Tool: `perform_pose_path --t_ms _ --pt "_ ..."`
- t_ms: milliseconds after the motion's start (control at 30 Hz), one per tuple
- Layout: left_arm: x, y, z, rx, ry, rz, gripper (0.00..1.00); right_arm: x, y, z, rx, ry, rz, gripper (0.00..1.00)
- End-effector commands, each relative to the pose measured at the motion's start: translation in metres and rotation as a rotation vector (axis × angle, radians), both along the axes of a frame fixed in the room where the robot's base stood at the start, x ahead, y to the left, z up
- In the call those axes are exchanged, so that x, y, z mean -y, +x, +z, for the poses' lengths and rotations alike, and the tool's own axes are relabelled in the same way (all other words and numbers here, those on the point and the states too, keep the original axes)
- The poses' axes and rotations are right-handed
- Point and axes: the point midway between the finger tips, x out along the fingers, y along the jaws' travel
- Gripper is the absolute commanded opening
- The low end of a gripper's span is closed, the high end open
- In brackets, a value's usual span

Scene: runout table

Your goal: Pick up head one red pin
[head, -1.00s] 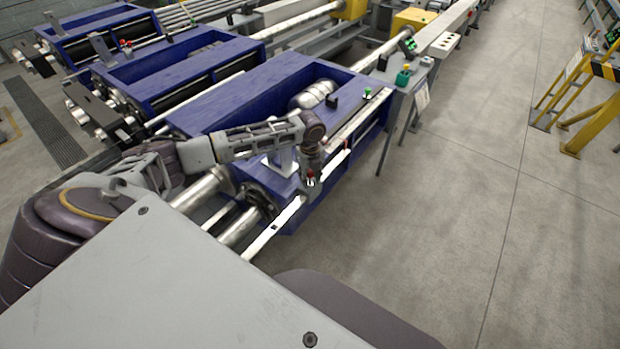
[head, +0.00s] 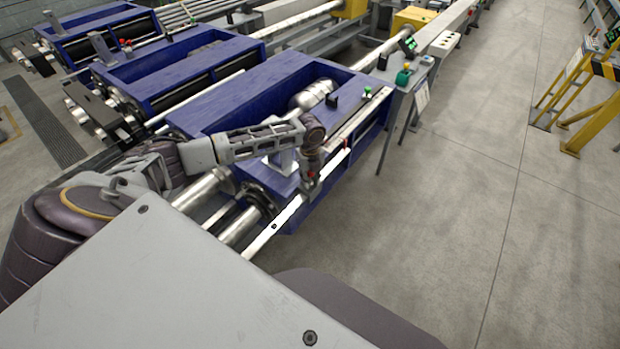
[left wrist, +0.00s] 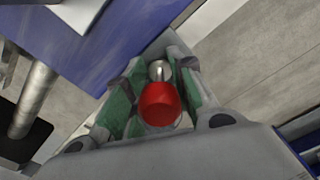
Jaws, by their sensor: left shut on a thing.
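The red pin (left wrist: 160,104) shows in the left wrist view as a round red knob with a shiny metal end beyond it. My left gripper (left wrist: 157,88) is shut on it, with a green-padded finger on each side. In the head view my left gripper (head: 309,184) points down at the near side of the closest blue head (head: 240,88), beside its pale rail (head: 276,228). The pin is mostly hidden there by the fingers. I cannot tell whether its lower end is clear of the rail. My right gripper is not in view.
Two more blue machine heads stand at the back left, the middle one (head: 165,62) with a small red knob (head: 123,42).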

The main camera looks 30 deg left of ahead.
Motion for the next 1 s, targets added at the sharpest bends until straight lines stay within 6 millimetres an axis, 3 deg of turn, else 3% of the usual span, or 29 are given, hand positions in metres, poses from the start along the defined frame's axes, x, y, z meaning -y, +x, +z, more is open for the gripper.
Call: perform_pose_path --t_ms 367,1000 --pt "0.0 0.001 0.009 0.002 0.0 0.001 0.0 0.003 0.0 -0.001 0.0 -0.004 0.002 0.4" --pt "0.0 0.001 0.09 0.003 -0.001 0.001 0.0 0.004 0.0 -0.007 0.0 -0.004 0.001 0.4"
